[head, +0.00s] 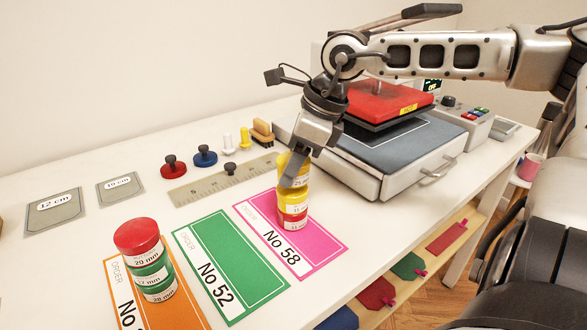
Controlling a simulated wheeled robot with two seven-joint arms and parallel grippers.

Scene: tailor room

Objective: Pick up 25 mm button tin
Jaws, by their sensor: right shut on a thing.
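A yellow tin (293,182), whose small label seems to read 25 mm, is at the top of a stack on the pink order card No 58 (325,246). Below it are another yellow tin (292,197) and a red tin (293,222) with white labels. My right gripper (293,168) reaches down from the upper right and is shut on the top yellow tin, hiding part of it. I cannot tell whether that tin touches the one below. My left gripper is not in view.
A second stack with a red tin (138,236) on top stands on the orange card (118,290). The green card No 52 (230,262) is bare. A heat press (395,160) stands behind, right of my gripper. A ruler (205,187) and knobbed weights (173,168) lie behind the cards.

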